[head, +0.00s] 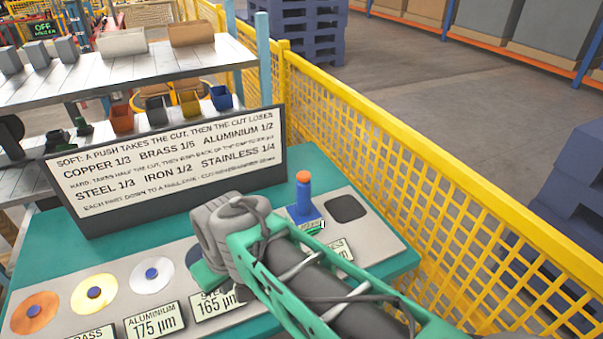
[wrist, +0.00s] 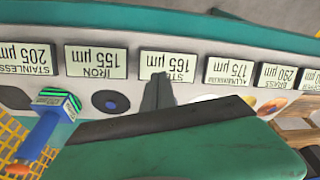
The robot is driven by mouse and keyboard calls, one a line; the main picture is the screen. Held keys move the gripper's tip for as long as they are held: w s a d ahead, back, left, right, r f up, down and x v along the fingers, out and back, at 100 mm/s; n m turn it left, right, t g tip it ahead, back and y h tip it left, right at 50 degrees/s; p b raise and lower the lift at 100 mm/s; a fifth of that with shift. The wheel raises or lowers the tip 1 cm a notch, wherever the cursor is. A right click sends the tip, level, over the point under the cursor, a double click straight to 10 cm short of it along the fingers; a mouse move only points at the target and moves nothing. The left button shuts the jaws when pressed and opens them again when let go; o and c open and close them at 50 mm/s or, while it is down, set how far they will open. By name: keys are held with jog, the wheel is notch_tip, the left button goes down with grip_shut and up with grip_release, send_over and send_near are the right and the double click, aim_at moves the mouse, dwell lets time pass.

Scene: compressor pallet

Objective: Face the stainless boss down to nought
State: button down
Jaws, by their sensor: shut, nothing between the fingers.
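The blue facing tool (head: 304,208) with an orange top stands upright at the stainless position and covers the stainless boss beneath it. The stainless label (wrist: 26,58) reads 205 µm. My gripper (wrist: 158,80) is shut and empty, away from the tool, in front of the steel label (wrist: 170,64) in the wrist view. It hides the steel boss there. In the head view my arm hides the fingertips and part of the panel.
A sign (head: 165,170) lists stainless 1/4 among the hard metals. Copper (head: 35,312), brass (head: 93,293) and aluminium (head: 151,274) discs lie left; the iron disc (wrist: 110,103) reads 155 µm. A dark pad (head: 346,208) lies right of the tool. Yellow fence (head: 440,180) borders the bench.

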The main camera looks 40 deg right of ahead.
jog(key=w+d+r+n+t+p, duration=0.1)
jog(key=w+d+r+n+p, duration=0.1)
jog(key=w+d+r+p, duration=0.35)
notch_tip(320, 180, up, 14)
jog(key=n+t+h+p, duration=0.1)
jog(key=n+t+p, duration=0.4)
jog(key=p, duration=0.1)
send_over(306, 176)
jog(key=shift+s+r, duration=0.1)
jog(key=shift+r, duration=0.05)
notch_tip(306, 176, down, 8)
jog(key=b, duration=0.4)
jog(key=shift+f, duration=0.25)
jog(key=shift+f+b, duration=0.15)
jog(key=shift+b, duration=0.3)
jog(key=shift+f, duration=0.1)
jog(key=shift+f+b, duration=0.35)
jog(key=shift+b, duration=0.3)
